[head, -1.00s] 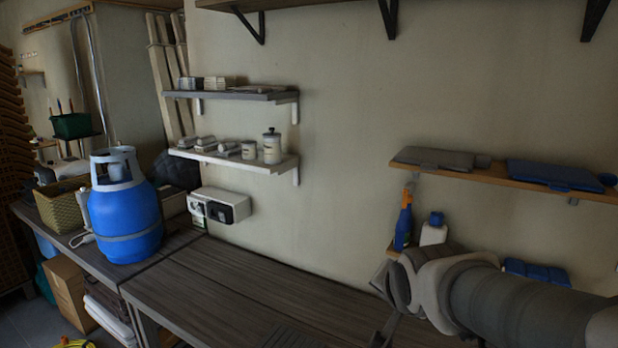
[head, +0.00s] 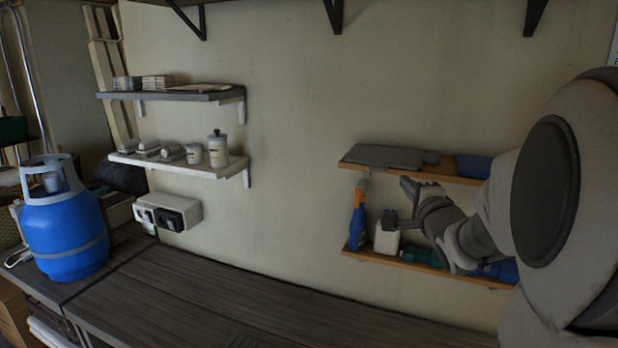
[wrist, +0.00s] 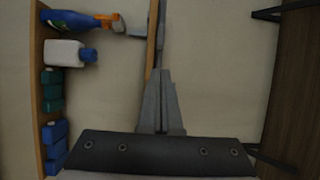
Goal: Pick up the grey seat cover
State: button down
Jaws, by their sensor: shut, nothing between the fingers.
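The grey seat cover (head: 385,156) lies flat on the upper wooden shelf at the right in the head view. In the wrist view, which is turned sideways, its thin grey edge (wrist: 161,22) shows along the shelf. My gripper (head: 400,203) is in front of the shelves, below the seat cover and apart from it in the head view. In the wrist view my gripper's fingers (wrist: 160,85) are together with nothing between them, and they hide part of the upper shelf.
The upper shelf (head: 352,167) also holds a blue item (head: 473,166). The lower shelf (head: 375,258) close by holds a blue spray bottle (head: 357,218), a white bottle (head: 387,236) and green and blue containers. A blue gas cylinder (head: 65,225) stands left; the worktop (head: 220,290) is largely clear.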

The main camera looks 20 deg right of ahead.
aim_at(383, 170)
jog(key=w, duration=0.2)
jog(key=w+d, duration=0.1)
jog(key=w, duration=0.5)
jog(key=shift+d+p, duration=0.25)
jog(key=shift+p, duration=0.1)
jog(key=shift+s+a, duration=0.1)
jog(key=shift+s+a+b, duration=0.15)
jog(key=shift+a+b, duration=0.4)
jog(key=shift+a, duration=0.65)
jog(key=shift+d, duration=0.1)
jog(key=shift+s, duration=0.1)
